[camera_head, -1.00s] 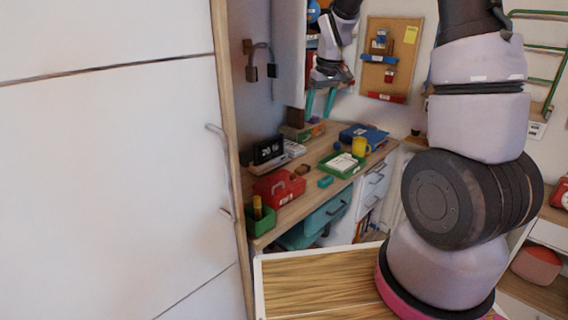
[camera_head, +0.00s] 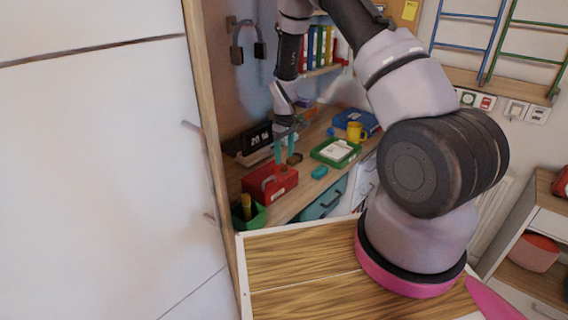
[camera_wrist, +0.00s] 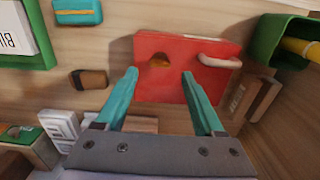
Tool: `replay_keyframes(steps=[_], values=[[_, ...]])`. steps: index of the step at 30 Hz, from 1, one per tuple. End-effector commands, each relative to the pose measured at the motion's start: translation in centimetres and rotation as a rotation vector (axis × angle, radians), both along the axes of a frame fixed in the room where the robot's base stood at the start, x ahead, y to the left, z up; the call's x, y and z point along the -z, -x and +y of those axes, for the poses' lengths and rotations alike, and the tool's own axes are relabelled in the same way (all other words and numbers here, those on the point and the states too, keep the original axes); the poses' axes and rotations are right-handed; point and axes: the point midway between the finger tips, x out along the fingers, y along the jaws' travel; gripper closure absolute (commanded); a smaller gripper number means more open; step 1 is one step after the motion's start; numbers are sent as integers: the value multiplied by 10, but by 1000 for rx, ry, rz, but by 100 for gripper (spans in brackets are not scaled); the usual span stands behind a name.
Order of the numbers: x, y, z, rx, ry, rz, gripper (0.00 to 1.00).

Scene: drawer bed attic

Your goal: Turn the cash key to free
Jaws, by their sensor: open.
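The red cash box (camera_head: 270,184) stands on the wooden desk, beside the bed edge. In the wrist view the red cash box (camera_wrist: 208,75) lies straight ahead, with a light handle (camera_wrist: 219,62) on its right part. A small brass-coloured key or lock (camera_wrist: 159,60) sits on its face, between and just beyond my fingertips. My gripper (camera_head: 284,158) hangs above the box with teal fingers. In the wrist view my gripper (camera_wrist: 160,74) is open and empty, its fingers either side of the key. I cannot tell which way the key is turned.
A green pen holder (camera_head: 248,214) stands close to the box. A tall white door (camera_head: 95,170) bounds the left.

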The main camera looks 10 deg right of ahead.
Motion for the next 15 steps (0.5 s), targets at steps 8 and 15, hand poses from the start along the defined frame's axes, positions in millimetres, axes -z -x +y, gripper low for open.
replay_keyframes(steps=[8,15], values=[[36,0,0,0,0,0,30],[40,0,0,0,-1,-1,30]])
